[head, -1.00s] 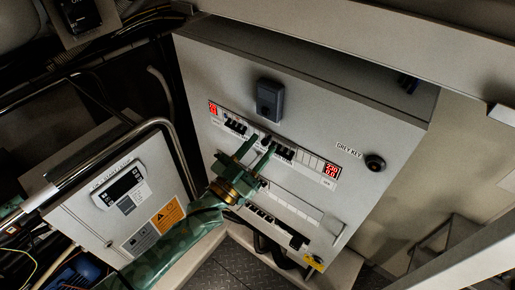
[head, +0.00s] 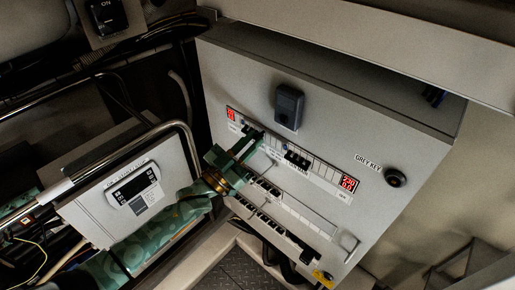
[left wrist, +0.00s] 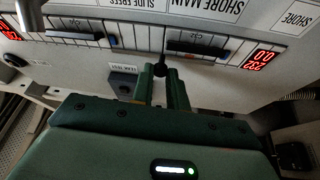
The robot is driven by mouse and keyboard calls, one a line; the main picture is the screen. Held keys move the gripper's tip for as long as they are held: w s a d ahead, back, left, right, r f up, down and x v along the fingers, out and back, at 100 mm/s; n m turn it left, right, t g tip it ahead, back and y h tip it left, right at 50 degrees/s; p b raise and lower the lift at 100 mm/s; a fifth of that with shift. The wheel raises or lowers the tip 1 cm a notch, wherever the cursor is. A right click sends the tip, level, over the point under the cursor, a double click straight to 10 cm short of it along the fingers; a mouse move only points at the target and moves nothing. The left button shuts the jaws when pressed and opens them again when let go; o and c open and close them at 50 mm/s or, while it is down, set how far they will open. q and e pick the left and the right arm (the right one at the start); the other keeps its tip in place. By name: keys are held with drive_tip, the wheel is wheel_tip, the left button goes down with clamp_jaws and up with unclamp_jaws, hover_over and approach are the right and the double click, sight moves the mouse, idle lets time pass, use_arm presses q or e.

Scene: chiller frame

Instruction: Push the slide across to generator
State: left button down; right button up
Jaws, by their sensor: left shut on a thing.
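The slide shows in the left wrist view as a small black knob (left wrist: 160,70) on a thin stem at the breaker row. My left gripper (left wrist: 161,78) has its two green fingers closed around this knob. In the head view my left gripper (head: 256,136) reaches in from the left to the left part of the breaker row, and its fingers hide the slide there. Labels reading SHORE MAIN (left wrist: 202,8) and SLIDE FREES show by the row in the left wrist view. I cannot read a generator label. My right gripper is not in view.
The grey panel (head: 330,115) carries black breakers (head: 297,158), red displays (head: 348,184), a dark box (head: 289,106) and a round GREY KEY switch (head: 394,177). A lower breaker row (head: 264,186) lies below my gripper. A metal rail (head: 150,128) and control box (head: 135,190) stand at the left.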

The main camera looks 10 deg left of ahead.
use_arm(q)
drive_tip(key=shift+w+a, duration=0.1)
drive_tip(key=c, duration=1.4)
unclamp_jaws()
drive_tip(key=shift+a, duration=0.1)
drive_tip(key=shift+w, duration=0.1)
drive_tip(key=shift+s+a+f, duration=0.1)
drive_tip(key=shift+s+f, duration=0.05)
drive_tip(key=shift+s, duration=0.1)
drive_tip(key=b+v, duration=0.3)
drive_tip(key=v, duration=1.3)
drive_tip(key=shift+w, duration=0.1)
